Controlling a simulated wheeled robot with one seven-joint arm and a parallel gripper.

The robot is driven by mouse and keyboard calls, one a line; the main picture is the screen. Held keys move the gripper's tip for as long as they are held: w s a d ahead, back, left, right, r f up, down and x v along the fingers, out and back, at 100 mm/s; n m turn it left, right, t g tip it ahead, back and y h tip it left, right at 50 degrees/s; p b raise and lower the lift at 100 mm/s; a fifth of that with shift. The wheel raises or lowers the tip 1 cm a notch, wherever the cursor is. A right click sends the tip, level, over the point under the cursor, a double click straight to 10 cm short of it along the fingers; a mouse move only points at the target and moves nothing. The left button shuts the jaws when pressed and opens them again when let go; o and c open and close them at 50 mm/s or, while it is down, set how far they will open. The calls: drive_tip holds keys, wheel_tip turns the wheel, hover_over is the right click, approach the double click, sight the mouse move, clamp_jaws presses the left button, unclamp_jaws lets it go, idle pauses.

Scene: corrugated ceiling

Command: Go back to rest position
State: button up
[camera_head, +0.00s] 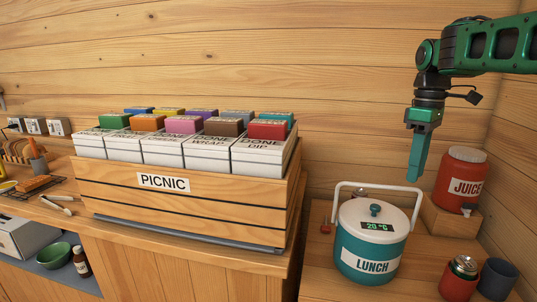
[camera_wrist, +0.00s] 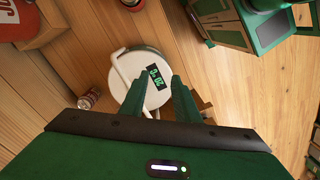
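My gripper (camera_head: 415,178) hangs pointing down above and to the right of the teal cooler (camera_head: 362,266) labelled LUNCH. In the wrist view my green fingers (camera_wrist: 159,82) are spread apart with nothing between them, and the cooler's white lid (camera_wrist: 130,62) lies below. The lid is on the cooler and its display reads 20 °C. The white handle (camera_head: 378,188) stands up over the lid. My fingertips are close to the handle in the head view; I cannot tell whether they touch it.
A red JUICE dispenser (camera_head: 462,178) stands on a wooden block at the right wall. A red can holder (camera_head: 459,280) and a dark cup (camera_head: 497,280) stand at the front right. A wooden PICNIC crate (camera_head: 230,210) of white boxes fills the counter left of the cooler.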

drive_tip(key=s+d+f+m, duration=0.1)
drive_tip(key=s+f+m, duration=0.4)
drive_tip(key=s, duration=0.5)
drive_tip(key=s+d+f+m, duration=0.1)
drive_tip(key=s+f+m, duration=0.4)
drive_tip(key=s, duration=0.5)
drive_tip(key=s+d+f+m, duration=0.2)
drive_tip(key=s+f+m, duration=0.3)
drive_tip(key=s+f, duration=0.3)
drive_tip(key=shift+s+t, duration=0.3)
drive_tip(key=shift+s, duration=0.7)
drive_tip(key=shift+w+d+f, duration=0.1)
drive_tip(key=shift+w+f, duration=0.15)
drive_tip(key=shift+w, duration=0.4)
